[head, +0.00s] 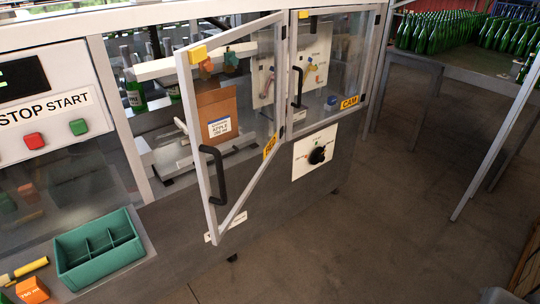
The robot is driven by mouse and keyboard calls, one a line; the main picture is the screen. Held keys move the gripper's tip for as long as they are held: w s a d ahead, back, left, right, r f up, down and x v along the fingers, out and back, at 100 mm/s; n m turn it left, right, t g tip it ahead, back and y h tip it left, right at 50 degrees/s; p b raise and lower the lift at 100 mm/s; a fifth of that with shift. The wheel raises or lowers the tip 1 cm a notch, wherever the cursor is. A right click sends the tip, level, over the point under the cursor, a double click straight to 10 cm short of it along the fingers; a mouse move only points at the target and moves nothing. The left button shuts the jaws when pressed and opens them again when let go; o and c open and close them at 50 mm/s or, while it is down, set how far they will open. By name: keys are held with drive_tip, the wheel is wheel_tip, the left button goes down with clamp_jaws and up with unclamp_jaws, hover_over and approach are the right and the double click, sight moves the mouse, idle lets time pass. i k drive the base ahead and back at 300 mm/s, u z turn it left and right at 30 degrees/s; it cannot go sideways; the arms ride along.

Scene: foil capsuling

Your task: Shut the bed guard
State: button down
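The bed guard (198,147) is a clear panel in a pale frame, with a yellow label (269,147) that seems to read BED. It stands open, swung out from the machine front, with its hinged side on the right. Its black bar handle (216,176) is on the free left side. The opening behind it shows bottles, a brown carton (216,115) with a white label, and machine parts. My gripper is not in view.
The CAM guard (325,65) beside it on the right looks shut. A black rotary knob (317,156) sits below. A green divided tray (98,248) is on the front ledge at left. Floor (350,240) to the right is clear; a bottle table (450,62) stands beyond.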

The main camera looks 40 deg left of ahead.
sight(195, 53)
drive_tip(key=u, duration=2.25)
drive_tip(key=i, duration=0.45)
drive_tip(key=z, duration=0.35)
